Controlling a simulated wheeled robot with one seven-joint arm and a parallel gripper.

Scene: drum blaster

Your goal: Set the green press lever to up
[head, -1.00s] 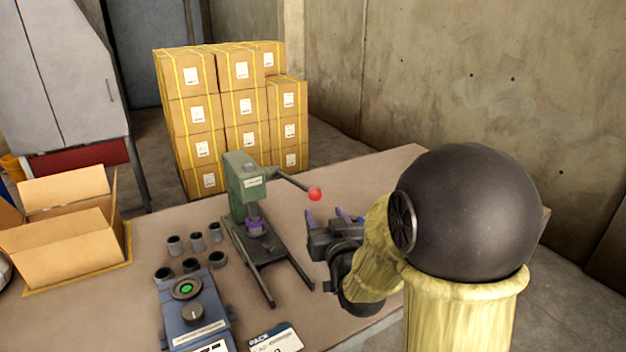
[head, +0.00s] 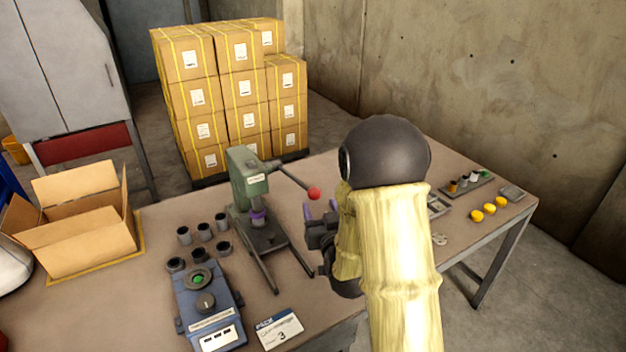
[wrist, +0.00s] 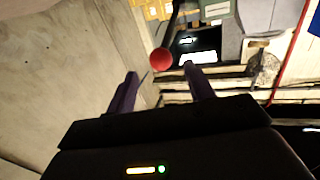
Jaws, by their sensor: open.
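The green press (head: 247,178) stands on the table on a dark base with two legs. Its lever (head: 291,177) is a dark rod that slopes down to the right and ends in a red ball knob (head: 314,193). Part of the gripper is hidden behind my arm in the head view.
Several dark cups (head: 203,231) and a blue control box (head: 207,302) stand left of the press. A card (head: 279,328) lies in front. An open carton (head: 85,240) is at the left. Yellow pieces (head: 489,209) and a small tray (head: 466,187) are at the right.

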